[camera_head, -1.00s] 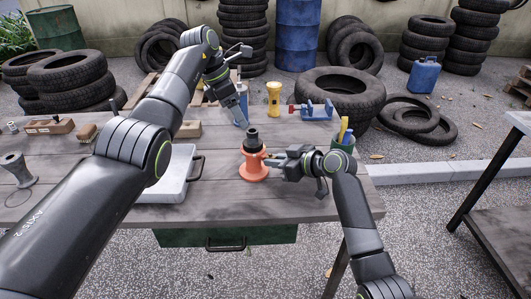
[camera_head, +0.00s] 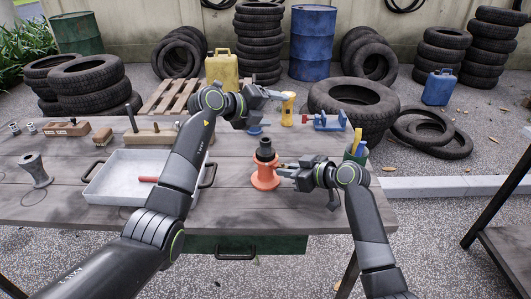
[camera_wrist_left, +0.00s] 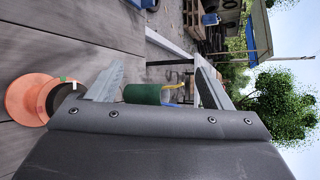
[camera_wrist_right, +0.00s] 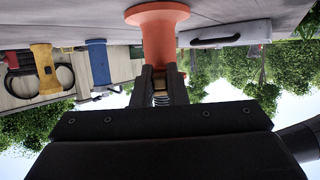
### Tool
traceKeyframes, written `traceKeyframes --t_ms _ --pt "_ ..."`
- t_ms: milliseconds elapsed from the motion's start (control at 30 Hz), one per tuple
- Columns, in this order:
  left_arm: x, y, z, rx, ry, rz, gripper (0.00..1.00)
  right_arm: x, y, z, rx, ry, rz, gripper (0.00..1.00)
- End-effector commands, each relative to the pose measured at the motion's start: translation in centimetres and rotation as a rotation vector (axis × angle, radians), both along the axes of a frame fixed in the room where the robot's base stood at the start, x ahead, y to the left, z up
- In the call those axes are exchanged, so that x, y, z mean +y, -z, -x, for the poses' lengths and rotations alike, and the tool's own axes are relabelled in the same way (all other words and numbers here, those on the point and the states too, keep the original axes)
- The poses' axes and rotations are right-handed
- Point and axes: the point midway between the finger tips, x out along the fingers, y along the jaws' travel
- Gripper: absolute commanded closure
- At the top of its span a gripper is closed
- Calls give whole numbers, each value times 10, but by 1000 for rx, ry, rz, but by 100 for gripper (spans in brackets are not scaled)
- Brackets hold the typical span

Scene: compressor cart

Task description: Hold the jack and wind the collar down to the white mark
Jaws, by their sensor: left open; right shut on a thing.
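The orange jack (camera_head: 265,178) stands upright on the wooden table with a black collar (camera_head: 265,149) at its top. My right gripper (camera_head: 285,173) comes from the right and is shut on the jack's body; the right wrist view shows its fingers (camera_wrist_right: 162,85) against the orange jack (camera_wrist_right: 158,35). My left gripper (camera_head: 278,95) is open and empty, above and behind the jack, pointing right. In the left wrist view the black collar (camera_wrist_left: 66,100) lies outside the open fingers (camera_wrist_left: 158,85), at the left. A small pale fleck shows by the collar; I cannot tell if it is the white mark.
A green cup with pens (camera_head: 356,150) stands right of the jack. A pale tray (camera_head: 125,180) with a red-handled item lies left. The table front is clear.

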Motion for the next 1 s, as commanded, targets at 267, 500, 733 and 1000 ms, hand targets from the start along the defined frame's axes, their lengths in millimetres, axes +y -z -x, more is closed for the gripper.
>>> traceKeyframes --t_ms 267,500,733,1000 --pt "9 -18 16 208 -176 465 27 0 1 0 2 0 1 100" --pt "26 -25 38 433 -263 870 27 0 1 0 2 0 1 100" --pt "49 -1 66 699 -331 1220 27 0 1 0 2 0 1 100" --pt "73 77 104 1023 -483 1485 27 0 1 0 2 0 1 100"
